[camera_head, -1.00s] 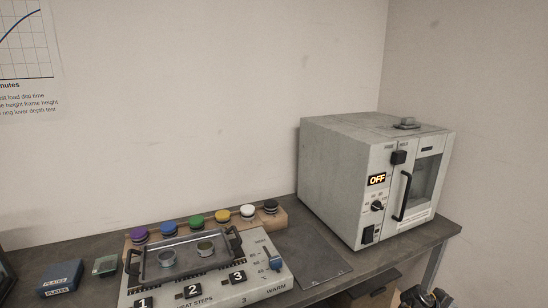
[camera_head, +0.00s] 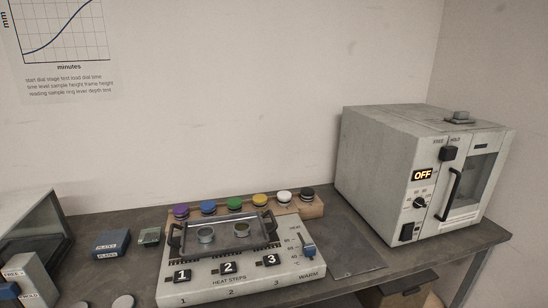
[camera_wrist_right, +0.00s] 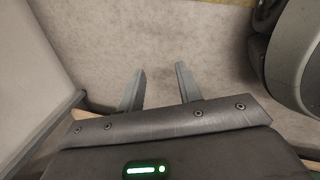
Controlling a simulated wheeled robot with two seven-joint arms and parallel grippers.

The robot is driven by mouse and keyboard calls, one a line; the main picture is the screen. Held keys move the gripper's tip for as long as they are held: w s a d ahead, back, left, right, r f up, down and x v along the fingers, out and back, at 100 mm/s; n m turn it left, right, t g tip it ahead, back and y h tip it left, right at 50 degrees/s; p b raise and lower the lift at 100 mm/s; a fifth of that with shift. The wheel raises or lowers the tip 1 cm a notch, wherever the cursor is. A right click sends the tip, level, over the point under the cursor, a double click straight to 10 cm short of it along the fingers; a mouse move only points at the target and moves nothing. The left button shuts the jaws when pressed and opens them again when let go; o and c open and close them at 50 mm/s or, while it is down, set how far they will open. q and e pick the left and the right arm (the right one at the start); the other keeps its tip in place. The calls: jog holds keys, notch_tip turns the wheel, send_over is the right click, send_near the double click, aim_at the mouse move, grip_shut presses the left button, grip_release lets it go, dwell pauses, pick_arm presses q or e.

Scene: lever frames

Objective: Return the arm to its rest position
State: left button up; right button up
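My right gripper (camera_wrist_right: 159,70) shows in the right wrist view with its two grey fingers apart and nothing between them. Pale floor lies beyond the fingers, and I see no object near the tips. A dark rounded part, seemingly of my own body, fills the upper right of that view. Neither arm nor gripper shows in the head view. My left gripper is in no view.
The table (camera_head: 345,225) holds a grey oven (camera_head: 385,165) reading OFF, a heat-step panel (camera_head: 215,292) with a framed tray (camera_head: 181,246) holding two cups, a rack of coloured caps (camera_head: 316,209) and a blue box (camera_head: 112,243). A dark box (camera_head: 398,290) sits below the table's right side.

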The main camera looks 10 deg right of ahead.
jog(key=a+f+m+y, duration=0.1)
jog(key=a+f+y, duration=0.1)
jog(key=a, duration=1.8)
jog(key=shift+s+a+f+y, duration=0.2)
jog(key=shift+s+f+y, duration=0.15)
jog(key=shift+s, duration=0.1)
